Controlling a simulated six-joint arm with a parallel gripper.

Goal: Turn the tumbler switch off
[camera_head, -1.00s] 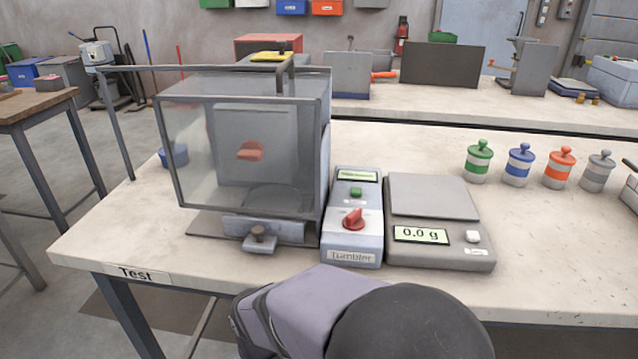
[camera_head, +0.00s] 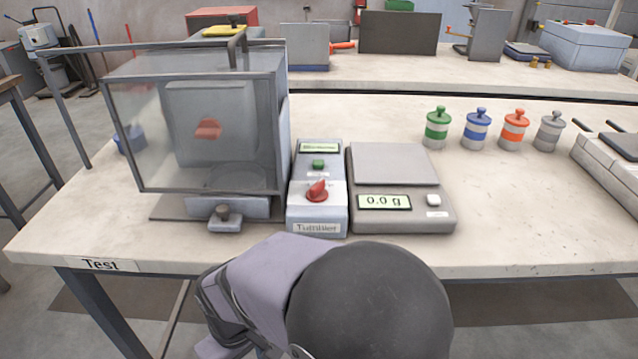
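The tumbler control box (camera_head: 317,215) is a grey box labelled "Tumbler" on the test bench. It carries a red rotary switch (camera_head: 317,191), a green button (camera_head: 318,164) and a small green display (camera_head: 319,147) with text too small to read. The switch handle is tilted, pointing up and to the right. The glass-fronted tumbler chamber (camera_head: 125,130) stands just left of the box, with a red piece (camera_head: 208,128) visible inside. Part of my arm shows at the bottom, in front of the bench. My gripper's fingers are not visible.
A scale (camera_head: 400,160) reading 0.0 g stands right beside the control box. Green (camera_head: 437,130), blue (camera_head: 477,130), orange (camera_head: 514,132) and grey (camera_head: 549,133) lidded jars stand at the right. A clamp knob (camera_head: 223,213) sticks out below the chamber. The front right bench top is clear.

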